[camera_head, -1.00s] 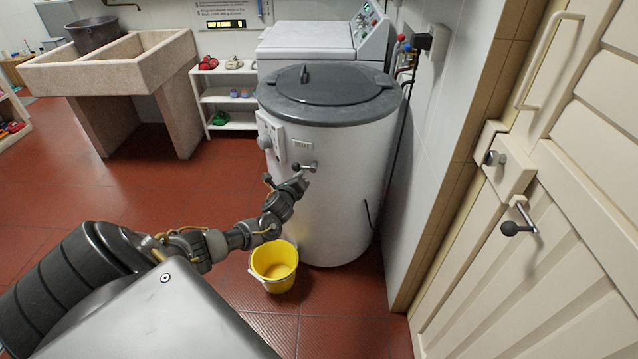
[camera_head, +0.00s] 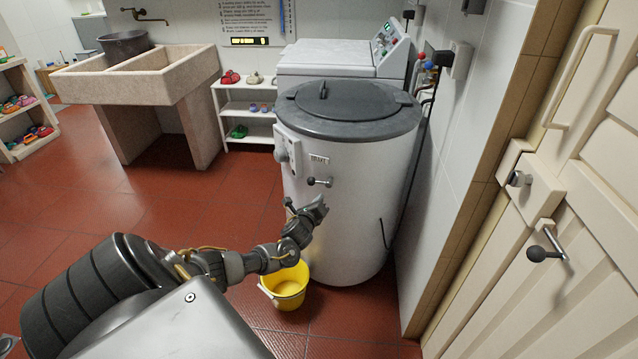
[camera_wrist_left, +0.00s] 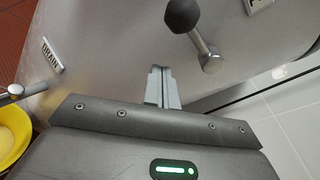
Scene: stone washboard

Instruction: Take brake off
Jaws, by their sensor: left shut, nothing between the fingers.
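A short lever with a dark ball knob (camera_head: 311,181) sticks out from the front of the white drum machine (camera_head: 370,230), under a small label plate (camera_head: 319,159) whose text I cannot read. In the left wrist view the knob (camera_wrist_left: 183,14) and its metal stem (camera_wrist_left: 203,44) show at the top, tilted. My left gripper (camera_head: 322,202) is shut and empty, just below the lever in the head view. In the wrist view its fingertips (camera_wrist_left: 161,72) are near the lever but appear apart from it. My right gripper is not in view.
A second lever (camera_head: 289,203) sits lower left, near a DRAIN label (camera_wrist_left: 52,55). A yellow bucket (camera_head: 287,287) stands on the floor below. A white door with a handle (camera_head: 547,248) is at right, a stone sink (camera_head: 170,85) at back left. The red floor at left is clear.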

